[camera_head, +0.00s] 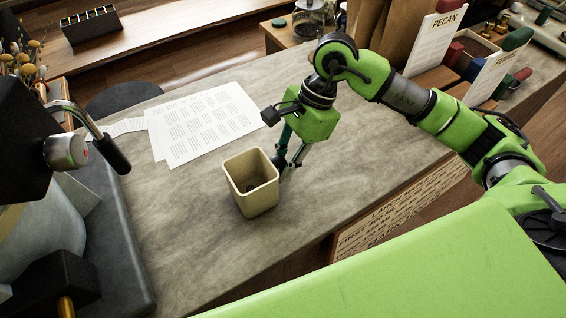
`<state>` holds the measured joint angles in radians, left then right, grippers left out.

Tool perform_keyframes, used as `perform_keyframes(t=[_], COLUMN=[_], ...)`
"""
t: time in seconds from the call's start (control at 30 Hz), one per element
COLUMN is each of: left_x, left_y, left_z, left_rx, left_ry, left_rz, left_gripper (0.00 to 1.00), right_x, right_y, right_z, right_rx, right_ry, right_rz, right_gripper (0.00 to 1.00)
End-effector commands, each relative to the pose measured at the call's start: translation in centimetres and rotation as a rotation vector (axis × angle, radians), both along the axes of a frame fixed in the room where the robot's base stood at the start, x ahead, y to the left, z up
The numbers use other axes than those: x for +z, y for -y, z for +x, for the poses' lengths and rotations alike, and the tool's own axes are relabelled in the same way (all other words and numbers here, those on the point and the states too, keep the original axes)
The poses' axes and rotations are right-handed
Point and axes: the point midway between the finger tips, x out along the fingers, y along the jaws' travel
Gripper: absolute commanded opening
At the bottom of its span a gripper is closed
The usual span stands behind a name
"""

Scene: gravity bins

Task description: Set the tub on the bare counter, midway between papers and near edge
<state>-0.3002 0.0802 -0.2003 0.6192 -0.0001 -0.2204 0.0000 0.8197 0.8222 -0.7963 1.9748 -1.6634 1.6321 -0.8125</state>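The cream square tub (251,199) is open at the top, upright or slightly tilted, over the grey stone counter (190,230). I cannot tell whether its base touches the counter. The white printed papers (205,122) lie flat on the counter, behind and left of the tub. My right gripper (284,163) points down at the tub's right rear rim. Its fingertips are partly hidden by the tub, so its grip on the rim is unclear. The counter's near edge (310,243) runs diagonally in front of the tub. My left gripper is out of view.
A coffee machine with a black-handled part (110,150) stands at the left. Signs, including one marked PECAN (437,40), and wooden bins stand at the back right. A lettered board (390,215) is below the near edge. Bare counter lies left and front of the tub.

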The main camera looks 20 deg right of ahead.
Motion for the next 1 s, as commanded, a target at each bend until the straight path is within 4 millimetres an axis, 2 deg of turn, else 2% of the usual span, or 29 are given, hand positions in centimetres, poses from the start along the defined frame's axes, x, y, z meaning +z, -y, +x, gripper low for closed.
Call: perform_keyframes(t=[0.5, 0.53, 0.6, 1.0], left_x=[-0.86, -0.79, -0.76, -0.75], left_y=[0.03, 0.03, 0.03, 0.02], left_z=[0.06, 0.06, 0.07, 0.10], left_rx=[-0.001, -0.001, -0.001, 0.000], left_ry=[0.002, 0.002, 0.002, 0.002], left_rz=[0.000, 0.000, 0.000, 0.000], left_gripper=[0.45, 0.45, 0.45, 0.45], right_x=[-0.76, -0.69, -0.66, -0.72], right_y=[-0.01, 0.00, -0.01, 0.01], right_z=[0.01, 0.01, 0.01, -0.01], right_rx=[0.000, 0.000, 0.000, 0.000], right_ry=[0.000, 0.001, 0.000, -0.001], right_rz=[0.000, 0.000, 0.000, 0.000], right_gripper=[0.00, 0.24, 0.38, 0.38])
